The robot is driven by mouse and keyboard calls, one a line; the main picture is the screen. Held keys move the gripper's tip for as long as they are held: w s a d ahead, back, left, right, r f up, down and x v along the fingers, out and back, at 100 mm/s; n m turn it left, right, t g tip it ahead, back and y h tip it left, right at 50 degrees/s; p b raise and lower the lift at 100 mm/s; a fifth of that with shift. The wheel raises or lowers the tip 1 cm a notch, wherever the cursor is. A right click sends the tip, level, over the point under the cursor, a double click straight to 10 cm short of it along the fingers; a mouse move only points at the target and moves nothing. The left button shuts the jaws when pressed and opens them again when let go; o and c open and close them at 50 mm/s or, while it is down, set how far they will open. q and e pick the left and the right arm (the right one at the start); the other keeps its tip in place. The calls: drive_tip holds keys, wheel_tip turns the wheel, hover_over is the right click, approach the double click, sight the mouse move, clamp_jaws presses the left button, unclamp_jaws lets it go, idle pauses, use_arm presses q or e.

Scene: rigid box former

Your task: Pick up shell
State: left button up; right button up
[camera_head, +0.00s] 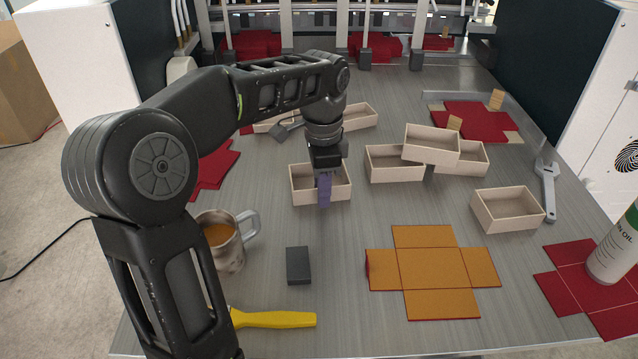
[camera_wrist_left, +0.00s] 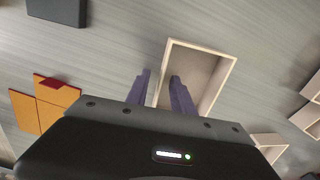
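Several open, pale wooden box shells stand on the metal table. One shell (camera_head: 303,192) is directly under my left gripper (camera_head: 324,190), and it also shows in the left wrist view (camera_wrist_left: 205,55). In that view the two purple fingers of my left gripper (camera_wrist_left: 162,80) are apart, one on each side of the shell's near wall. I cannot tell whether either finger touches the wall. Other shells are a stacked group at centre right, with one shell (camera_head: 432,143) tilted on top, and a single shell (camera_head: 508,209) at the right. My right gripper is not in view.
A mug (camera_head: 226,246), a dark block (camera_head: 298,265) and a yellow-handled tool (camera_head: 272,319) lie at the front left. An orange flat blank (camera_head: 433,268) lies at front centre. A wrench (camera_head: 547,188) and a bottle (camera_head: 614,250) are at the right.

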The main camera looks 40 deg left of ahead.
use_arm(q)
clamp_jaws()
idle(1.4)
